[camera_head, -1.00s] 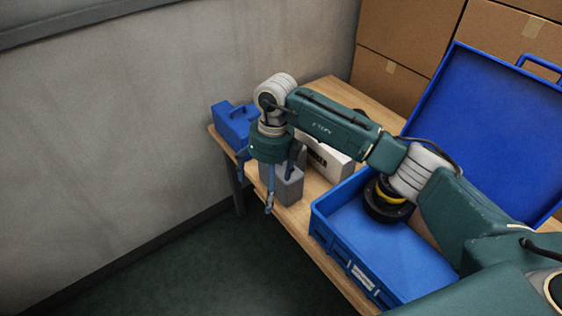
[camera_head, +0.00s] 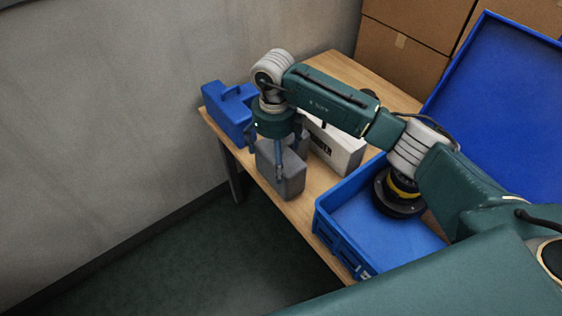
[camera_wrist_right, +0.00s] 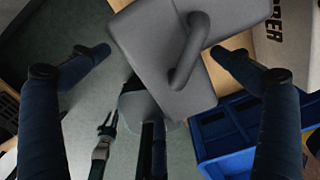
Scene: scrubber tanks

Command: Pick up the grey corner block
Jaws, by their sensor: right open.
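The grey corner block (camera_head: 289,184) stands near the table's front edge in the head view, partly hidden behind my right gripper's fingers. In the right wrist view the grey block (camera_wrist_right: 150,40) shows from above with a raised bar handle (camera_wrist_right: 188,52). My right gripper (camera_head: 267,158) points down at the block and is open. In the right wrist view its fingertips (camera_wrist_right: 160,54) are spread, with the block between them. A gap shows at the left finger; the right fingertip is close to the block's edge, contact unclear.
A blue toolbox (camera_head: 230,112) stands left of the block. A white box (camera_head: 335,147) with dark lettering is close behind it on the right. An open blue case (camera_head: 345,243) holds a black and yellow round part (camera_head: 398,194). Cardboard boxes (camera_head: 402,55) stand behind the table (camera_head: 262,190).

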